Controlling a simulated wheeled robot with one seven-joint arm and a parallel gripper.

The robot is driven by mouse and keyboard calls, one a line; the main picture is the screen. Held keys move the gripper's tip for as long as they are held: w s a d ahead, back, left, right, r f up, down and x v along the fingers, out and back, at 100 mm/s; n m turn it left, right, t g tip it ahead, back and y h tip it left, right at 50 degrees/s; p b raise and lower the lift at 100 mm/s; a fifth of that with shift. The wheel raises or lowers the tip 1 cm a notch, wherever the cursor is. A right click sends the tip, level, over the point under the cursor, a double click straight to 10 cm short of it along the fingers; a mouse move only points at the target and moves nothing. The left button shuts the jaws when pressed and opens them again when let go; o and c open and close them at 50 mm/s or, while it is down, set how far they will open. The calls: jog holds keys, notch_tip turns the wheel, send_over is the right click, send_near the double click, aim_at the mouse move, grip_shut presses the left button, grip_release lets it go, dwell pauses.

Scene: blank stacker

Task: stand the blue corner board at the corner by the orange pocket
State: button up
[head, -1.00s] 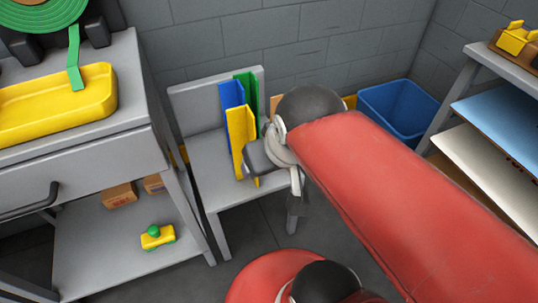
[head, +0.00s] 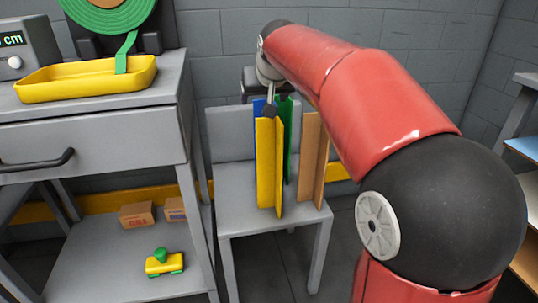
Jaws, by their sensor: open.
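The blue corner board (head: 259,106) stands upright on the small grey stand. Only its top shows behind the yellow corner board (head: 266,165). A green corner board (head: 288,145) stands close by on the right, and a tan corner board (head: 313,155) stands further right. My gripper (head: 270,109) points down at the tops of the blue and yellow boards. It is open, with one dark fingertip visible in front of them; the other finger is hidden. I cannot tell whether it touches a board. I cannot make out an orange pocket.
The grey stand (head: 232,190) has a raised back. A grey workbench (head: 90,135) at left bears a yellow tray (head: 85,84) and a green tape roll (head: 108,14). Its lower shelf holds small boxes and a yellow-green toy. Shelving stands at the right edge.

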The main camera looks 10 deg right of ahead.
jog(key=b+x, duration=0.1)
jog(key=x, duration=0.6)
jog(key=shift+d, duration=0.4)
jog(key=shift+s, duration=0.1)
jog(key=c, duration=1.5)
jog(key=shift+r, duration=0.15)
